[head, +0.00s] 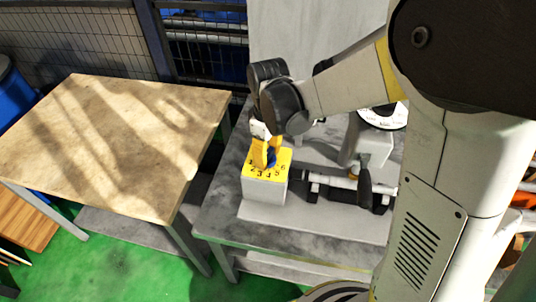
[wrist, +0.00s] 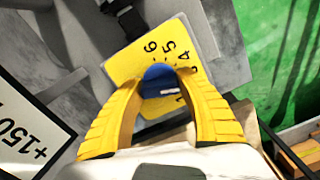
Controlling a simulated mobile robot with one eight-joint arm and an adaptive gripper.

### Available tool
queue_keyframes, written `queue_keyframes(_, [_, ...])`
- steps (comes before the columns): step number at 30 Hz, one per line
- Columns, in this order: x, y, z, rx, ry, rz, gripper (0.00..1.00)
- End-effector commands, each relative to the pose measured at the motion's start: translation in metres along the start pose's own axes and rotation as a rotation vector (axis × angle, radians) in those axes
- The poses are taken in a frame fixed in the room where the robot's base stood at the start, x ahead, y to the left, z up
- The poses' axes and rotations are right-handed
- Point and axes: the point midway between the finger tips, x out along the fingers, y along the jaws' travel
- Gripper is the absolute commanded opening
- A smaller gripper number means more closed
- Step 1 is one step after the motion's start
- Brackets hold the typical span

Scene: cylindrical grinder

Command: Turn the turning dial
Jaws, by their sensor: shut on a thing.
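The turning dial is a blue knob (head: 271,157) on the yellow numbered top (head: 254,171) of a grey box (head: 264,190). The box stands at the left end of the grinder on the grey table. My gripper (head: 267,155) reaches down onto the knob from above, its yellow fingers on either side of it. In the wrist view the blue knob (wrist: 159,80) sits between the two fingertips (wrist: 160,92), and the gripper is shut on it. Numbers show on the yellow plate (wrist: 165,45) around the knob; some are hidden by the fingers.
The grinder's dark horizontal shaft (head: 335,190) and a white round scale (head: 385,115) lie right of the box. A wooden table (head: 110,140) with a clear top stands to the left. A wire fence (head: 80,40) is behind. In the wrist view a white sign (wrist: 25,130) is at left.

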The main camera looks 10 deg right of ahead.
Motion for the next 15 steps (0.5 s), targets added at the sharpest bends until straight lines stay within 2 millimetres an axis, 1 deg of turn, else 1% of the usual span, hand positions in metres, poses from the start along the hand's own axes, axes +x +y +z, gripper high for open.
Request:
queue_keyframes(6, [0.0006,-0.0004,0.0007,-0.058,-0.002,-0.001,0.12])
queue_keyframes(15, [0.0006,-0.0004,0.0007,-0.075,-0.001,-0.001,0.12])
